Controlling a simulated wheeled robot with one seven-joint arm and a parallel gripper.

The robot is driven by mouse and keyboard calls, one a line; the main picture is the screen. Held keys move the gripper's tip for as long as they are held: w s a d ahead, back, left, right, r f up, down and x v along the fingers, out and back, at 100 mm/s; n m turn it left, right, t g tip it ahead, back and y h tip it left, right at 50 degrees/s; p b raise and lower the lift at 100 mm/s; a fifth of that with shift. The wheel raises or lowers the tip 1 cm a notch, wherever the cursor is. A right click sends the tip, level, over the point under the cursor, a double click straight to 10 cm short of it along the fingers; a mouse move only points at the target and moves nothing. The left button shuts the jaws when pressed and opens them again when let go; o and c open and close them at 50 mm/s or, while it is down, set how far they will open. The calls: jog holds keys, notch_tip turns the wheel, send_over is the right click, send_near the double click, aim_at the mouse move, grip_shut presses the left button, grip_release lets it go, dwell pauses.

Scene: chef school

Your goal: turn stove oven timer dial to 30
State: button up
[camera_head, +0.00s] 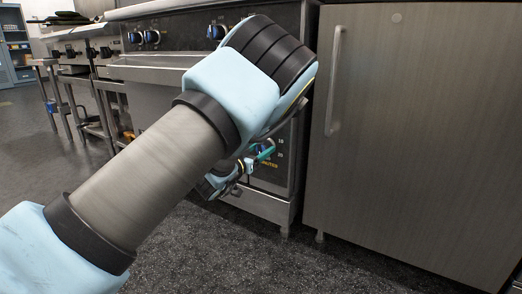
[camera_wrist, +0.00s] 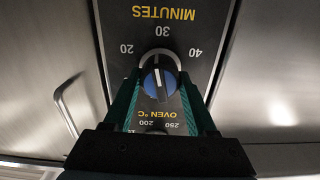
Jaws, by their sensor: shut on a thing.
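The timer dial (camera_wrist: 159,84) is a round blue knob with a light rim and a pale bar across its face. In the wrist view it sits between the two teal fingers of my gripper (camera_wrist: 160,94), which are shut on its sides. Its panel has 20 at left, 30 at top, 40 at right and MINUTES above. The pale bar runs nearly upright, roughly in line with 30; I cannot tell which end points. In the head view my gripper (camera_head: 262,153) is at the stove's (camera_head: 170,75) right front panel, and my arm hides much of the dial.
Below the timer in the wrist view is the OVEN °C scale (camera_wrist: 158,115), its dial mostly hidden by my gripper. More blue-faced knobs (camera_head: 152,37) line the stove's upper front. A steel cabinet (camera_head: 420,130) with a vertical handle stands close at right. Open floor (camera_head: 165,255) lies in front.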

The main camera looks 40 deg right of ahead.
jog(key=shift+c, duration=1.1)
jog(key=shift+r+m+p, duration=0.25)
jog(key=shift+m+p, duration=0.25)
jog(key=shift+p, duration=0.35)
jog(key=shift+f+m+p, duration=0.2)
jog(key=shift+m+p, duration=0.1)
jog(key=shift+m, duration=0.5)
jog(key=o, duration=1.4)
jog(key=shift+c, duration=0.2)
jog(key=p+v, duration=0.3)
jog(key=v, duration=0.8)
